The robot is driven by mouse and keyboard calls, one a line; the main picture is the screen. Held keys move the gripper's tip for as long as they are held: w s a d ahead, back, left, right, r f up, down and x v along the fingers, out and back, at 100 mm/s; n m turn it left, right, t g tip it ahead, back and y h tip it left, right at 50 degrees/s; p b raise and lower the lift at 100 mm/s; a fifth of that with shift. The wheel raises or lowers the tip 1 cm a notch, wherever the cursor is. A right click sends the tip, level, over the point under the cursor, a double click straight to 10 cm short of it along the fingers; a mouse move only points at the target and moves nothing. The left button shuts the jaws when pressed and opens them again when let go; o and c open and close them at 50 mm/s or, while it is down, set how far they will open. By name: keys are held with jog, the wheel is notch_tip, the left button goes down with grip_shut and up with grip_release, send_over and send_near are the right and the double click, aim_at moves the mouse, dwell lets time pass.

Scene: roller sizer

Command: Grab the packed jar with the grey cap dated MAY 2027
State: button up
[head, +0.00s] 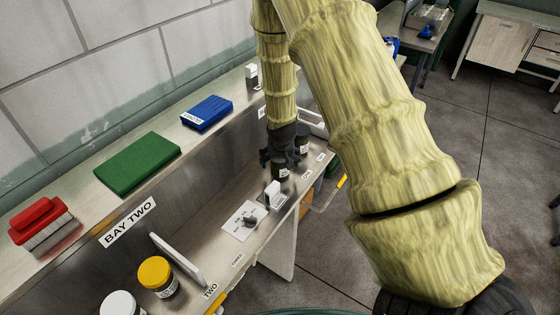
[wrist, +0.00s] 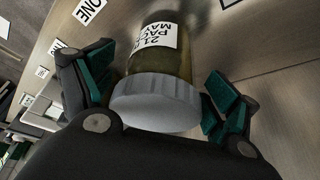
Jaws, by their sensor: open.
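A jar with a grey cap (wrist: 155,103) stands in the middle of the wrist view, between the fingers of my gripper (wrist: 160,92). Its white label shows "21", "PAC" and "MAY" in part; the year is cut off from sight. My fingers with teal pads are spread, one on each side of the cap, with a visible gap on the right. In the head view my gripper (head: 279,156) points down at the far part of the bench, over a dark jar (head: 281,173). My gripper hides that jar's cap there.
A yellow-capped jar (head: 157,277) and a white-capped jar (head: 118,304) stand nearer. A white divider (head: 178,259), a paper card (head: 245,221) and a small white block (head: 272,193) are on the bench.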

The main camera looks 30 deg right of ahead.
jog(key=shift+w+d+f, duration=0.1)
jog(key=shift+w+f, duration=0.05)
jog(key=shift+f, duration=0.4)
jog(key=c, duration=1.2)
jog(key=shift+c, duration=0.3)
jog(key=shift+r, duration=0.15)
